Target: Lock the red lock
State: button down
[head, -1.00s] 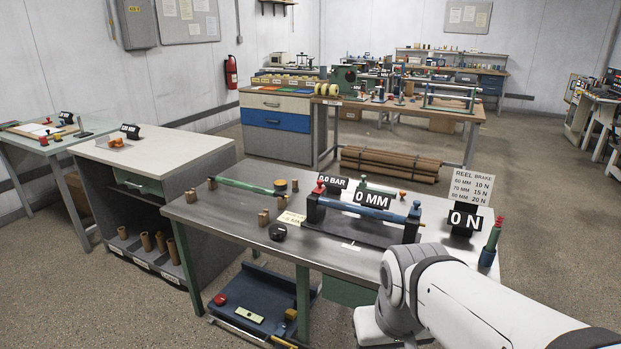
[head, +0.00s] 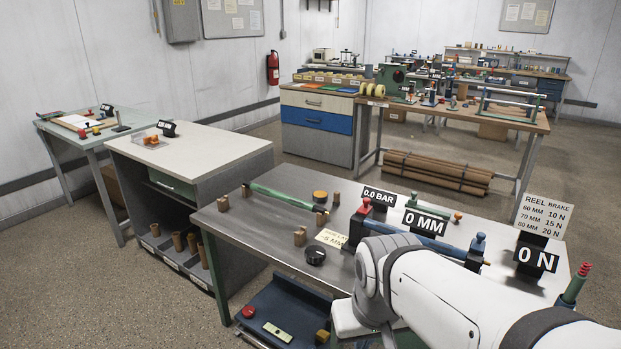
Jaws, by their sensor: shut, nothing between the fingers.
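A red-topped post (head: 364,206) stands at the left end of the blue roller (head: 415,238) on the near steel table. A blue-topped post (head: 477,245) stands at the roller's right end. I cannot tell for sure whether the red top is the red lock, or whether it is locked. My white arm (head: 450,290) comes in from the lower right and covers the front of the roller stand. My gripper does not show; it is out of the picture or hidden behind the arm.
The near steel table (head: 275,235) also bears a green roller (head: 288,198), a black knob (head: 315,256) and sign blocks reading 0.0 BAR, 0 MM and 0 N (head: 538,258). A dark blue tray (head: 285,310) lies low in front. A white-topped cabinet (head: 190,150) stands left, with floor between it and the far-left table.

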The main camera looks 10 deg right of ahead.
aim_at(365, 208)
jog(key=z, duration=0.1)
jog(key=i, duration=1.25)
jog(key=z, duration=0.6)
